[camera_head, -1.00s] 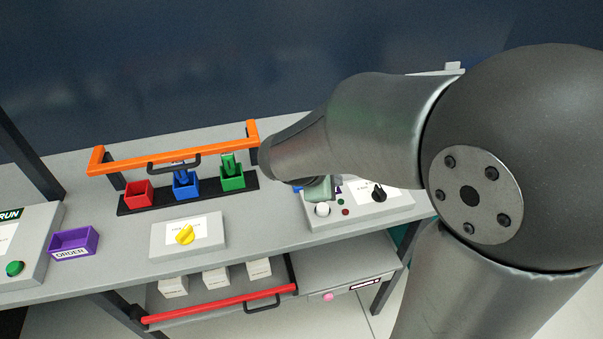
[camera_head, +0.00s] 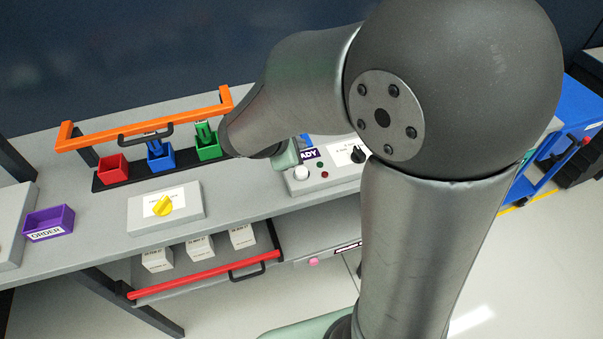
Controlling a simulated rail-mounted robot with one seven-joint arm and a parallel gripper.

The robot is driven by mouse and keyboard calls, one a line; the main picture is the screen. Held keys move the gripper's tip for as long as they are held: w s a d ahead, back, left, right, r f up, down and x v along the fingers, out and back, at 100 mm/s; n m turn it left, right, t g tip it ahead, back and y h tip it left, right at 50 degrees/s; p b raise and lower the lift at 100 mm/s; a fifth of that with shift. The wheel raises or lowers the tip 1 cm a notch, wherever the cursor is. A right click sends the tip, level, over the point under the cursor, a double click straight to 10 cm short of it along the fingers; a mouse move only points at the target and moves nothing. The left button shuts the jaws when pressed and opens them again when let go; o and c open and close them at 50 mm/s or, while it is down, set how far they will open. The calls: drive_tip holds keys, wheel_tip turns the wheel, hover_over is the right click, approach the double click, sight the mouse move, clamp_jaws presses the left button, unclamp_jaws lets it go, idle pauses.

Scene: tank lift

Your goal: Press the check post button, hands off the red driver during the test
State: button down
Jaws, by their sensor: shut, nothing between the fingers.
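The check post is a light grey box (camera_head: 312,184) on the right of the bench, with a white round button (camera_head: 301,173), small red and green dots, a black knob (camera_head: 358,154) and a sign (camera_head: 309,153) ending in "ADY". My gripper (camera_head: 287,157) is mostly hidden behind my wrist; only a pale green part shows, just behind and above the white button. Its fingertips are hidden, and I cannot tell whether it touches the post. The red holder (camera_head: 112,168) shows no driver standing in it. The blue holder (camera_head: 160,160) and green holder (camera_head: 207,146) each hold a driver.
An orange bar (camera_head: 150,133) spans above the holders. A grey box with a yellow knob (camera_head: 164,205) and a purple ORDER tray (camera_head: 49,222) stand on the bench. Below are white boxes (camera_head: 157,260) behind a red bar (camera_head: 205,273). A blue cart (camera_head: 575,140) stands right.

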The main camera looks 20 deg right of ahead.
sight(298, 173)
wheel_tip(298, 173, down, 6)
drive_tip(key=b, duration=0.4)
idle(1.8)
drive_tip(key=shift+f+b, duration=0.35)
drive_tip(key=shift+b, duration=0.3)
drive_tip(key=shift+f+b, duration=0.5)
drive_tip(key=shift+f, duration=0.05)
idle(0.4)
drive_tip(key=shift+r, duration=0.1)
drive_tip(key=shift+r+p, duration=0.7)
drive_tip(key=shift+r, duration=0.2)
drive_tip(key=shift+r, duration=0.1)
wheel_tip(298, 173, up, 5)
drive_tip(key=p, duration=0.4)
